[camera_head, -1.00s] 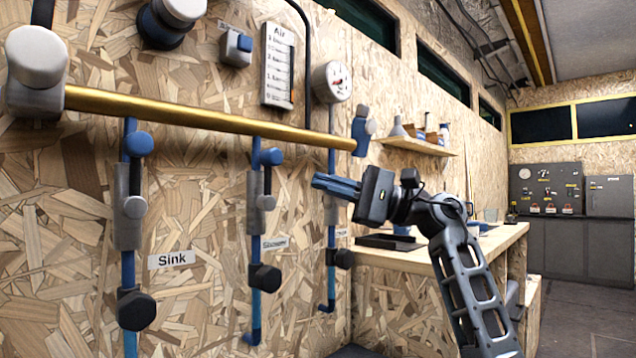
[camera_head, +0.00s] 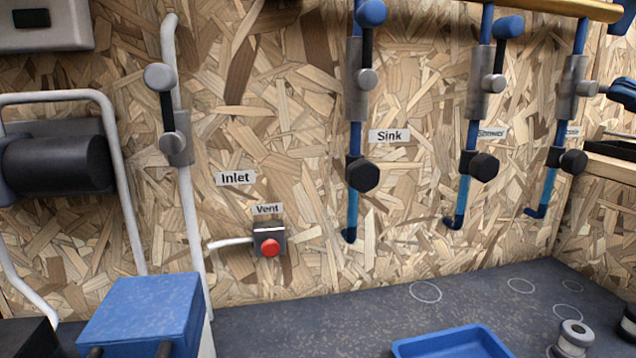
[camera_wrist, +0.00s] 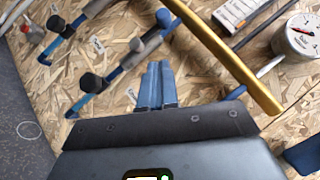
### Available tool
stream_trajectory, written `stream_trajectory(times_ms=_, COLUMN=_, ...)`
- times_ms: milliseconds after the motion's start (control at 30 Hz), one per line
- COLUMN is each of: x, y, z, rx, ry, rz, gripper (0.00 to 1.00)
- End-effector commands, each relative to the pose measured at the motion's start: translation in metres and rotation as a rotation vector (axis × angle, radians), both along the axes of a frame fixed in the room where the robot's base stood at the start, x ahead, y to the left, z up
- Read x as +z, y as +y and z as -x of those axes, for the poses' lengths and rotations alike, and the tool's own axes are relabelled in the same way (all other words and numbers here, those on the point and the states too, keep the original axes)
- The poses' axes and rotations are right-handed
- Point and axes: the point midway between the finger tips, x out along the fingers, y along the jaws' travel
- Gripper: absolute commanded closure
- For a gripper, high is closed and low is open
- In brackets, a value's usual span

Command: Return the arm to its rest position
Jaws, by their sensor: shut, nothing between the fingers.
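My gripper (camera_wrist: 157,70) shows in the wrist view as two blue fingers side by side, shut with nothing between them. They point at the chipboard wall, near the pipes and below the brass pipe (camera_wrist: 222,57). I cannot tell the exact gap to the wall. In the head view, only what looks like the blue end of my gripper (camera_head: 622,92) shows at the right edge, beside the rightmost blue pipe with its grey valve (camera_head: 568,95). The rest of the arm is out of that view.
Blue pipes with black knobs (camera_head: 363,174) line the wall, above a dark bench (camera_head: 300,325). A red button box (camera_head: 269,241), blue block (camera_head: 145,310) and blue tray (camera_head: 450,343) are in the head view. A round gauge (camera_wrist: 300,36) is near the gripper in the wrist view.

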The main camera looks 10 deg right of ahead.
Motion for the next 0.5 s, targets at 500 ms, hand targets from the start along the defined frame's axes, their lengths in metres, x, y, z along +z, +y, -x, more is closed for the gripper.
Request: stream_trajectory(times_ms=500, x=-0.126, y=0.115, z=0.03, rx=0.541, ry=0.328, rz=-1.001, gripper=1.0)
